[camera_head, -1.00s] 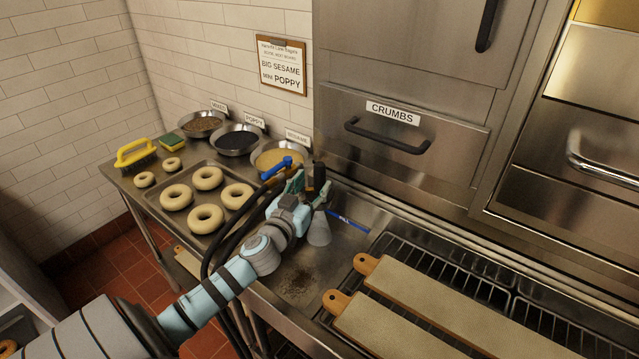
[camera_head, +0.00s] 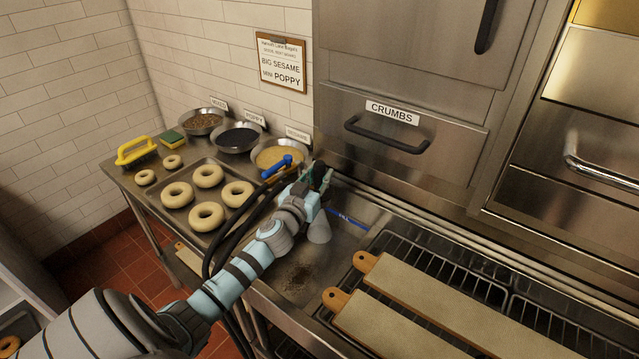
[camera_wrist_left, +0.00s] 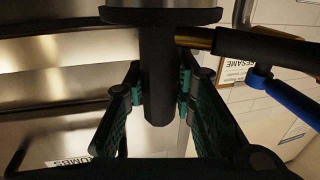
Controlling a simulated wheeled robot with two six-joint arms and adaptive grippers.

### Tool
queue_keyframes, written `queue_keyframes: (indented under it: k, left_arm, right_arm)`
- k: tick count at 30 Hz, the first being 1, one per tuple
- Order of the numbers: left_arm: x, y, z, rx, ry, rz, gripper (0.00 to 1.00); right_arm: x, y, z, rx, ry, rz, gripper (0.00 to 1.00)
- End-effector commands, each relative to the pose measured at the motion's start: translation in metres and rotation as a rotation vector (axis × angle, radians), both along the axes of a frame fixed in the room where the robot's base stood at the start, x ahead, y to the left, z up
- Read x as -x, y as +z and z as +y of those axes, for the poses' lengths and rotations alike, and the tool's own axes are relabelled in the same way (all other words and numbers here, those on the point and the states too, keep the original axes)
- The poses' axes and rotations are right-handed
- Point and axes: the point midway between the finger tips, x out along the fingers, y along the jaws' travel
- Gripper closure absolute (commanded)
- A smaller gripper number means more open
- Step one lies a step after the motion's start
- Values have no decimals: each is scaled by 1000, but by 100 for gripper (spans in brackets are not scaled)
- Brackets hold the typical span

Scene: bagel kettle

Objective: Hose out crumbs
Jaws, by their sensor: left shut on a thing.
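My left gripper (camera_head: 321,178) is at the upright black handle of the hose sprayer, above the steel basin (camera_head: 345,212). In the left wrist view its green fingers (camera_wrist_left: 160,95) are shut on this thick black handle (camera_wrist_left: 159,65), one on each side. A pale grey cone (camera_head: 319,231) hangs below the gripper; I cannot tell whether it is nozzle or spray. A dark patch of crumbs (camera_head: 298,277) lies on the basin floor, nearer than the cone. A blue lever (camera_head: 277,167) sits left of the gripper, also in the left wrist view (camera_wrist_left: 285,98). My right gripper is not in view.
A tray (camera_head: 163,212) of bagels and several topping bowls stand to the left, with a yellow brush (camera_head: 136,150) beyond. A black hose (camera_head: 236,232) runs beside my arm. Two bagel boards (camera_head: 455,305) lie on the rack at right. The drawer labelled CRUMBS (camera_head: 400,150) is shut.

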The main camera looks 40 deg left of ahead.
Motion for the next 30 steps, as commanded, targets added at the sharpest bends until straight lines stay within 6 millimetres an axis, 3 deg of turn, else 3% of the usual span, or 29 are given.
queue_keyframes:
  k: [5,12,18,21,30]
  left_arm:
    - [0,13,0,0,-1,-2,100]
    - [0,77,0,-1,-1,-4,100]
    - [0,116,0,-1,-1,-2,100]
    - [0,124,0,1,0,0,100]
    - [1,119,-2,0,-6,0,100]
  right_arm:
    - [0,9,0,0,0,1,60]
    - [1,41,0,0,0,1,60]
    - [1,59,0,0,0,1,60]
    - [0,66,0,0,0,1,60]
    - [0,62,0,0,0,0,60]
